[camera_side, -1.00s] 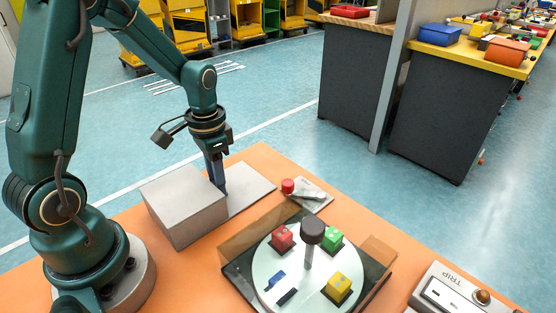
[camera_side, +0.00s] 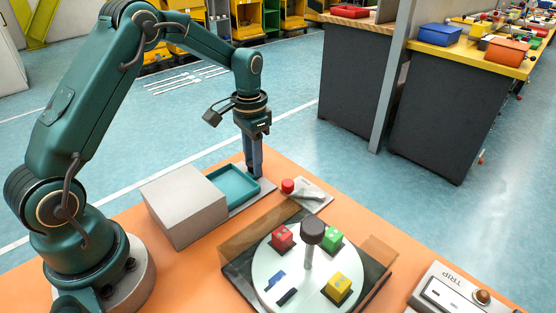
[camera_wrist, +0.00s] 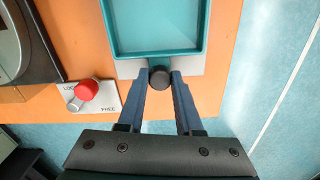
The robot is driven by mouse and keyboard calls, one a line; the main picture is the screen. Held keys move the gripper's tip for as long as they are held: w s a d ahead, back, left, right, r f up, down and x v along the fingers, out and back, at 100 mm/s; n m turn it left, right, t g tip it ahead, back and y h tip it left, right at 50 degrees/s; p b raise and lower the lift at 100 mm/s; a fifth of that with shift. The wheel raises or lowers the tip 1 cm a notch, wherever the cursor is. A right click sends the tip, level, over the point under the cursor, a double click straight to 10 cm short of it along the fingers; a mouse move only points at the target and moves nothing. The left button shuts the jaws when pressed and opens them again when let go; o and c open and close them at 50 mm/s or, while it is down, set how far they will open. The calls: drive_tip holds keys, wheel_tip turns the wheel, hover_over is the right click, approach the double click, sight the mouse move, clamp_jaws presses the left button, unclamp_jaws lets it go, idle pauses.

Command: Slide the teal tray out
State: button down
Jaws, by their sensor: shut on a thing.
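The teal tray (camera_side: 234,184) sticks out of the right side of the grey housing (camera_side: 184,206) and lies over a grey base plate (camera_side: 262,190). In the wrist view the tray (camera_wrist: 158,52) looks empty, with a dark round knob (camera_wrist: 159,77) at its near edge. My gripper (camera_side: 254,172) is at the tray's outer end. In the wrist view my gripper (camera_wrist: 160,76) is shut on the knob, one finger on each side.
A red-knobbed lever on a LOCK/FREE plate (camera_wrist: 92,98) stands close beside the tray. A white turntable (camera_side: 296,270) with red, green and yellow blocks sits in front. A TRIP box (camera_side: 458,292) is at the lower right.

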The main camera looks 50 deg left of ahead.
drive_tip(key=shift+w, duration=1.05)
drive_tip(key=c, duration=0.6)
unclamp_jaws()
drive_tip(key=shift+o, duration=0.2)
drive_tip(key=shift+r, duration=2.65)
